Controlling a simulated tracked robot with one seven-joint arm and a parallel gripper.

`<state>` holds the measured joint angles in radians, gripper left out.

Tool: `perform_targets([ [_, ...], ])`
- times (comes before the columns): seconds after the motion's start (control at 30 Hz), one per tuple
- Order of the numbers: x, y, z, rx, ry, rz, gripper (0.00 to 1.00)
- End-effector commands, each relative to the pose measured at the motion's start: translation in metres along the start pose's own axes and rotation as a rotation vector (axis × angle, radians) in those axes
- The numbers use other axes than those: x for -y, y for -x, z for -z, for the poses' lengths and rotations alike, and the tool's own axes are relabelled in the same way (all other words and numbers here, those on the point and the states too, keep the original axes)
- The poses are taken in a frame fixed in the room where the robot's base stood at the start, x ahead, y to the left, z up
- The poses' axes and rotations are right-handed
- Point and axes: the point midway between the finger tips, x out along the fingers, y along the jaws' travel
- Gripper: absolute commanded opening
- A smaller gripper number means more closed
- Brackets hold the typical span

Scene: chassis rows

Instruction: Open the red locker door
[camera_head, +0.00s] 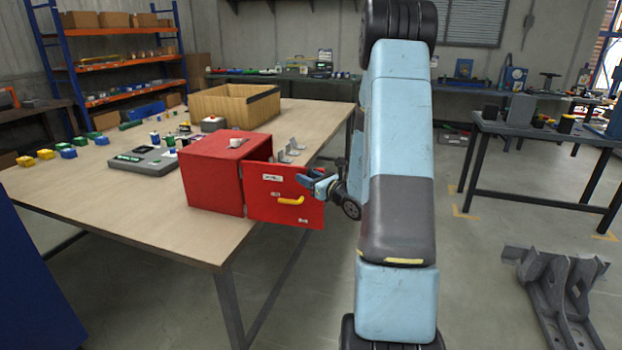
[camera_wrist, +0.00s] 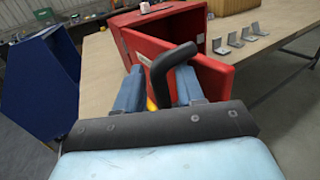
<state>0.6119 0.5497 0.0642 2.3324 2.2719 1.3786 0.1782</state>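The red locker (camera_head: 212,180) stands at the table's near right corner. Its red door (camera_head: 262,188) is swung out to the right, its face with a yellow handle (camera_head: 291,200) towards the head camera. In the wrist view the door (camera_wrist: 185,55) stands away from the locker (camera_wrist: 150,22), with a gap behind it. My gripper (camera_head: 312,182) is at the door's free edge, above and right of the handle. In the wrist view its blue fingers (camera_wrist: 160,92) are apart, with a dark curved piece between them. A bit of yellow handle (camera_wrist: 151,104) shows there. Contact with the door is unclear.
The wooden table (camera_head: 110,195) also holds a grey panel (camera_head: 145,160), an open box (camera_head: 235,105) and several small metal brackets (camera_head: 285,152) behind the door. A blue cabinet (camera_wrist: 42,85) stands left in the wrist view.

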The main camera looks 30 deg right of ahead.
Motion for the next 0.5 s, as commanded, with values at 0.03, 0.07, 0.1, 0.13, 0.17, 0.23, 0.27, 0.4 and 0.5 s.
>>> perform_targets([
  [0.03, 0.001, 0.001, 0.000, -0.001, 0.000, 0.002, 0.38],
  [0.07, 0.001, 0.001, 0.000, -0.001, -0.001, 0.003, 0.38],
  [0.1, 0.002, 0.001, 0.001, -0.001, -0.001, 0.004, 0.38],
  [0.13, 0.002, 0.001, 0.001, -0.002, -0.001, 0.004, 0.38],
  [0.17, 0.002, 0.002, 0.001, -0.002, -0.001, 0.005, 0.38],
  [0.23, 0.002, 0.004, 0.001, -0.002, -0.001, 0.005, 0.38],
  [0.27, 0.002, 0.005, 0.001, -0.003, -0.002, 0.005, 0.38],
  [0.4, 0.004, 0.022, 0.001, -0.003, -0.002, 0.009, 0.38],
  [0.5, 0.003, 0.040, 0.002, -0.004, -0.003, 0.009, 0.38],
])
